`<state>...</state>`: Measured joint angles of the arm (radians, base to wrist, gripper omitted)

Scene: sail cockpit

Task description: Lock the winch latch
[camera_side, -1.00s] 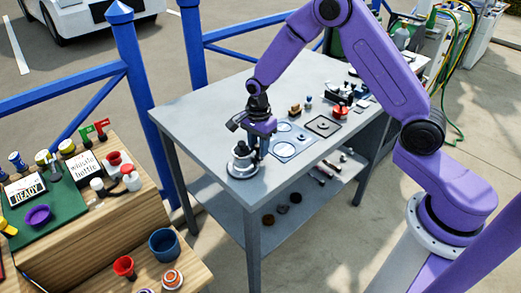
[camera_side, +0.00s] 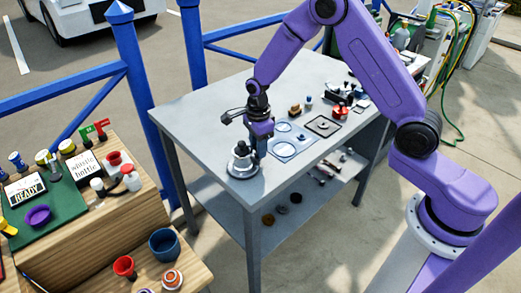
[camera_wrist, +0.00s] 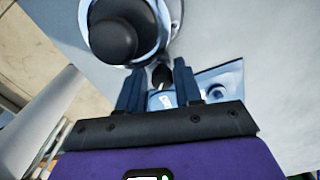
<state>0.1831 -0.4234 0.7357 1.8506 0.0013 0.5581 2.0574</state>
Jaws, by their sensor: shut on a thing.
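The winch (camera_side: 242,162) stands on the near left corner of the grey table, a silver round base with a dark knob on top. In the wrist view the winch (camera_wrist: 165,12) fills the top, with its black knob towards the camera. My gripper (camera_side: 261,152) points down at the right side of the winch. In the wrist view my gripper (camera_wrist: 160,74) has its fingers on either side of a small dark-tipped piece, apparently the winch latch (camera_wrist: 162,76), and is shut on it. The fingers hide most of the latch, so its position is unclear.
A blue-grey plate with round marks (camera_side: 285,147) lies right of my gripper, with a dark square plate (camera_side: 323,126) beyond it. Small parts and a red-topped item (camera_side: 340,111) sit further back. The table's left part is clear. A wooden bench (camera_side: 120,215) stands at left.

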